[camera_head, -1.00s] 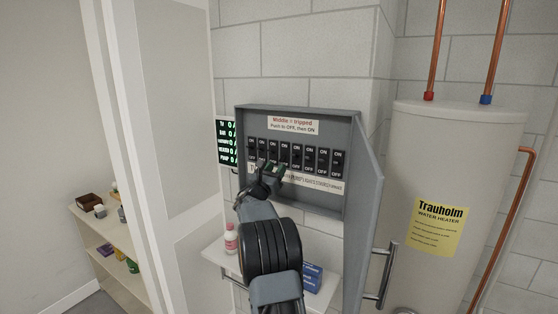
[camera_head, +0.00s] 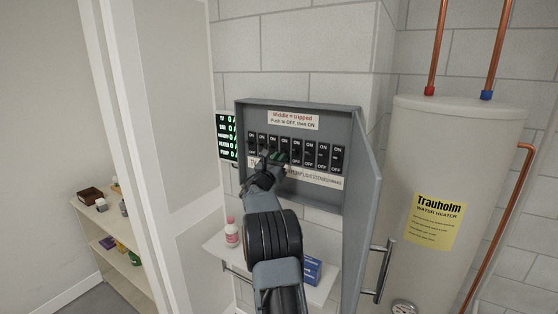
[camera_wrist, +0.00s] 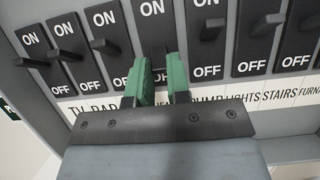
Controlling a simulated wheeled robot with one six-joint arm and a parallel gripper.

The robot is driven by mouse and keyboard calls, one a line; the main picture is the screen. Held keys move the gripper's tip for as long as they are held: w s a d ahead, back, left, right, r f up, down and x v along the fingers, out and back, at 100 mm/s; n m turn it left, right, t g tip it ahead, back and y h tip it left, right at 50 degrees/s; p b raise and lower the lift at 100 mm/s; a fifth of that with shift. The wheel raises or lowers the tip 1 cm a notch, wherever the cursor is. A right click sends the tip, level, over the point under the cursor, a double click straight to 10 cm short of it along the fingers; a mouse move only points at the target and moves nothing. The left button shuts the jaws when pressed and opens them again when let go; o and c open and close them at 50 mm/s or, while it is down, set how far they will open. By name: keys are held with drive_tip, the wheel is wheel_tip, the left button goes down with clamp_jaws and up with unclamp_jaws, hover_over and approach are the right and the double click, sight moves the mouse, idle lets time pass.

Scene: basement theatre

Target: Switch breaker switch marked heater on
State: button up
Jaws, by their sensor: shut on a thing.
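The open grey breaker box (camera_head: 243,125) holds a row of black ON/OFF switches above a white label strip (camera_head: 315,178). In the wrist view the strip (camera_wrist: 240,102) reads TV, BAR, a covered part, "HE" between my fingers, then PUMP partly covered, LIGHTS, STAIRS and FURNACE cut off. The fourth switch from the left, the heater switch (camera_wrist: 158,58), stands above the "HE" letters. My gripper (camera_wrist: 160,75), with green fingertips, is shut on its dark lever. In the head view my gripper (camera_head: 279,156) is at the row's middle. I cannot tell the lever's exact position.
The box door (camera_head: 362,205) stands open to the right, with a handle (camera_head: 382,272). A small shelf (camera_head: 220,245) below holds a pink bottle (camera_head: 232,233) and a blue box (camera_head: 312,270). A water heater (camera_head: 455,160) stands right. A green-lettered display (camera_head: 227,138) hangs left.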

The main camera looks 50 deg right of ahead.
sight(284, 150)
clamp_jaws()
drive_tip(key=y+p, duration=0.1)
drive_tip(key=p, duration=0.1)
drive_tip(key=r+y+p, duration=0.1)
drive_tip(key=y+p, duration=0.1)
drive_tip(key=r+g+y+p, duration=0.1)
drive_tip(key=shift+a+r+y+p, duration=0.2)
drive_tip(key=shift+a+y+p, duration=0.1)
drive_tip(key=shift+p, duration=0.1)
drive_tip(key=y, duration=0.1)
drive_tip(key=r+g+y, duration=0.1)
drive_tip(key=y, duration=0.1)
drive_tip(key=shift+d, duration=0.1)
drive_tip(key=shift+d+r+g+y, duration=0.2)
drive_tip(key=shift+r+y, duration=0.1)
drive_tip(key=shift+y, duration=0.75)
drive_tip(key=shift+d+r+g+y, duration=0.1)
drive_tip(key=shift+r+g+y, duration=0.15)
drive_tip(key=shift+y, duration=0.8)
drive_tip(key=shift+r, duration=0.1)
